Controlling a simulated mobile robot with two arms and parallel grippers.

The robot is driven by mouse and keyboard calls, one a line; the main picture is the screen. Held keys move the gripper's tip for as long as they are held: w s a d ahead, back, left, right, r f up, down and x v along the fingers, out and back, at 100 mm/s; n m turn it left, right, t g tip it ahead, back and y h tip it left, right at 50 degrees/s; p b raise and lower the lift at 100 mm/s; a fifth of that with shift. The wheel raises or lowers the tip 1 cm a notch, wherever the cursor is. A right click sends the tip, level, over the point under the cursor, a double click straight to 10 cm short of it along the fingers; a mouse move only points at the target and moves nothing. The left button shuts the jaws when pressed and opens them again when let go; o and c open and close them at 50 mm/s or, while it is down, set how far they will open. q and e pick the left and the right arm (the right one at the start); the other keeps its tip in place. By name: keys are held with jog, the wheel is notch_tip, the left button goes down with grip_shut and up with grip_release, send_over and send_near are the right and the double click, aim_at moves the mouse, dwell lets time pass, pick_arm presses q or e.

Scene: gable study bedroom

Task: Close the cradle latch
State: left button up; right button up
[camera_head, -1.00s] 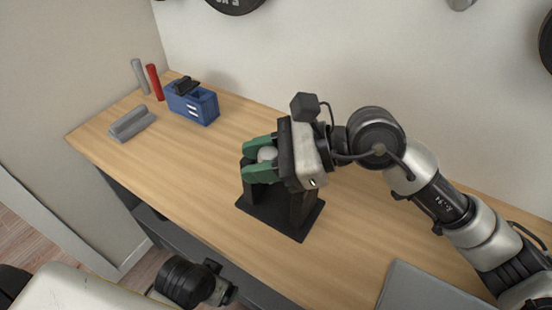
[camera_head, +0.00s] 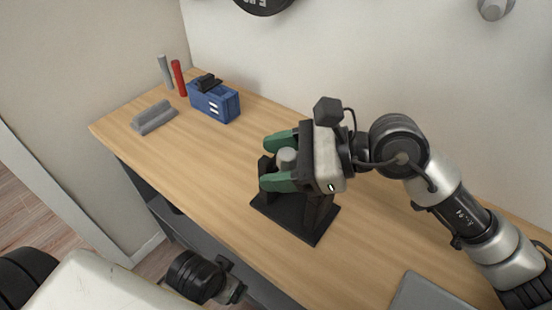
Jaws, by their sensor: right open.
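A black cradle (camera_head: 308,221) stands on the wooden desk, with a flat base and dark uprights. My right gripper (camera_head: 272,162) is over the cradle, its two green fingers apart and pointing left. A grey rounded piece (camera_head: 287,158) shows between the fingers; I cannot tell whether they touch it. The gripper body hides much of the cradle's top, and I cannot make out the latch or how it stands. My left gripper does not show clearly; only dark arm parts of mine are at the bottom.
A blue box (camera_head: 215,102) with a black top part stands at the back left of the wooden desk (camera_head: 225,160). Beside it are a red cylinder (camera_head: 179,79), a grey cylinder (camera_head: 165,72) and a grey block (camera_head: 154,118). A grey flat object (camera_head: 432,294) lies at the front right.

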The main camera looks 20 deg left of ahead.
jog(key=v, duration=1)
jog(key=shift+d, duration=0.35)
jog(key=shift+r, duration=0.15)
